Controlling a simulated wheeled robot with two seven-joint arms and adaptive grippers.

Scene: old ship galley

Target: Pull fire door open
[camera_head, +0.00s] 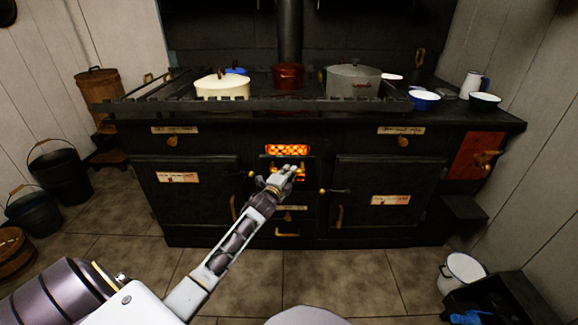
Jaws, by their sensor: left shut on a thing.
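The fire door (288,150) is in the middle of the black stove's front, in the head view. Glowing orange shows at its upper part and again lower, beside my gripper. My left gripper (284,174) reaches in from the lower left and is at the lower part of the fire door. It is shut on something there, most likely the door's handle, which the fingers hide. How far the door stands open cannot be told. My right gripper is not in view.
Closed oven doors (190,195) flank the fire door, with brass handles jutting out. Pots, such as a cream pot (222,86), stand on the railed stove top. Black buckets (61,176) stand at left. A white pail (462,270) stands at lower right. The tiled floor before the stove is clear.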

